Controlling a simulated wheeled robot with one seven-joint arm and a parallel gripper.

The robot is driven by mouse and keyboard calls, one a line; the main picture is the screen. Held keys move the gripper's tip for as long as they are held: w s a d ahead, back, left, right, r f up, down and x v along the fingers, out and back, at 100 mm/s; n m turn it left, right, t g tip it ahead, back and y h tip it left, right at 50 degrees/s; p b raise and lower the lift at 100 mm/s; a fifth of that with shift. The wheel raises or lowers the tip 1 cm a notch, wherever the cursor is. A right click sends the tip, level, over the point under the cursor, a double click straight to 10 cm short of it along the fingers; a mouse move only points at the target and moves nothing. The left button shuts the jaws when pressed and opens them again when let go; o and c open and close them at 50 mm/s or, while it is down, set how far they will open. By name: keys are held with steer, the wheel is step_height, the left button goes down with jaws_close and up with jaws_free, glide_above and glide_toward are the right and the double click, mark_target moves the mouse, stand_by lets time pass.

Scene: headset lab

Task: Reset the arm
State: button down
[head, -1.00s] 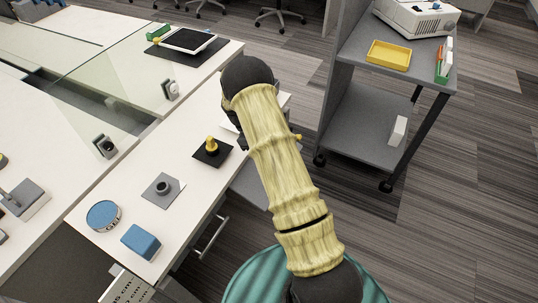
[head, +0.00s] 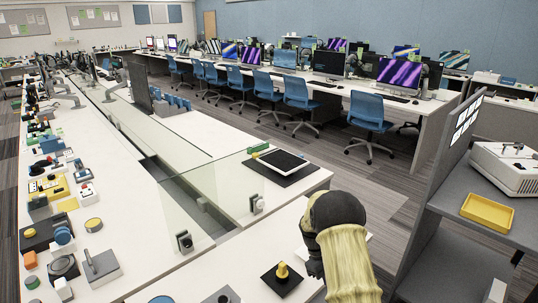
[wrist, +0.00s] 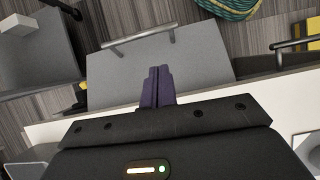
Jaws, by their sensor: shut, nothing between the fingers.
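My gripper shows in the wrist view (wrist: 159,86) with its two dark purple fingers together and nothing between them. Beyond the fingertips in that view lies a grey drawer cabinet front (wrist: 205,58) with a metal bar handle. In the head view my arm, in a pale yellow cover with a black joint, rises at the lower right beside the near white bench (head: 205,270). The gripper itself is hidden in the head view.
A yellow knob on a black plate (head: 282,272) stands on the bench close to my arm. Glass panels (head: 215,195) stand further back, near a tablet (head: 283,160). A grey cart (head: 465,215) with a yellow tray (head: 487,212) is at the right.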

steer(key=s+a+r+m+t+y+p, duration=0.15)
steer(key=s+r, duration=0.25)
steer(key=r, duration=0.4)
steer(key=s+a+r+m+t+y+p, duration=0.1)
steer(key=s+a+r+m+t+p, duration=0.2)
steer(key=r, duration=0.5)
steer(key=s+a+r+m+t+p, duration=0.1)
steer(key=s+r, duration=0.3)
steer(key=s, duration=0.3)
steer(key=s+a+r+m+t+p, duration=0.1)
steer(key=s+r+m, duration=0.1)
steer(key=s+r, duration=0.3)
steer(key=shift+s+a+y+p, duration=0.15)
steer(key=shift+s+y+p, duration=0.25)
steer(key=shift+s, duration=0.8)
